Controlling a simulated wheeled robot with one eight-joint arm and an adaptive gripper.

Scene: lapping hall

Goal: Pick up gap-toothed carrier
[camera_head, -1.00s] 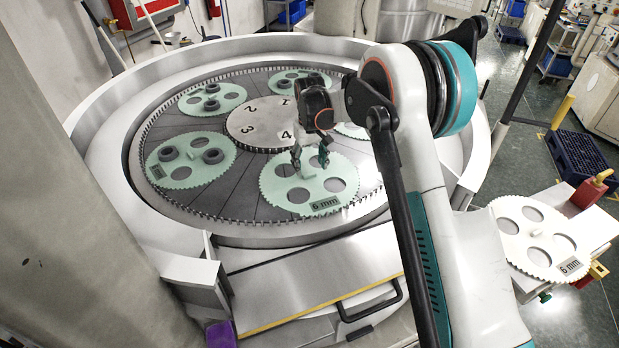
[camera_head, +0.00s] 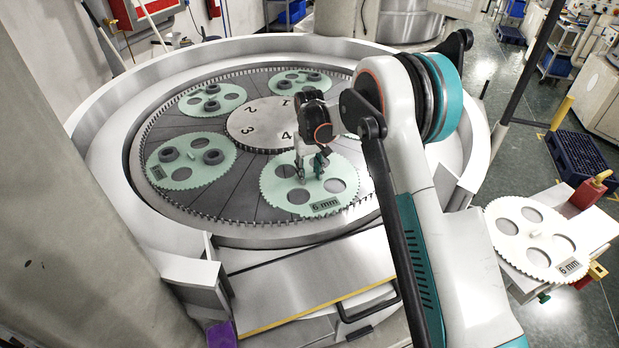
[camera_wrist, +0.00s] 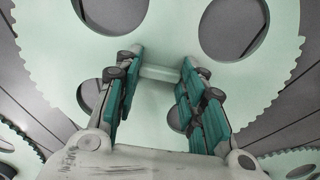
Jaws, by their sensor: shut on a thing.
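A pale green toothed carrier (camera_head: 272,190) with round holes and a "6 mm" label lies flat at the front of the lapping plate, below the number 4. In the wrist view the carrier (camera_wrist: 170,20) fills most of the picture. A gap in its teeth is not clear to me. A short pale green peg (camera_wrist: 160,72) stands near its middle. My gripper (camera_head: 310,172) is down at the carrier's middle. In the wrist view my gripper (camera_wrist: 159,66) has its teal-padded fingers on both sides of the peg, shut on it. The carrier still appears to rest on the plate.
Other green carriers lie on the plate: left (camera_head: 185,180), upper left (camera_head: 230,97) and back (camera_head: 283,80), with dark rings on them. A white "6 mm" carrier (camera_head: 515,250) lies on a stand at right. A raised rim (camera_head: 110,190) surrounds the plate.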

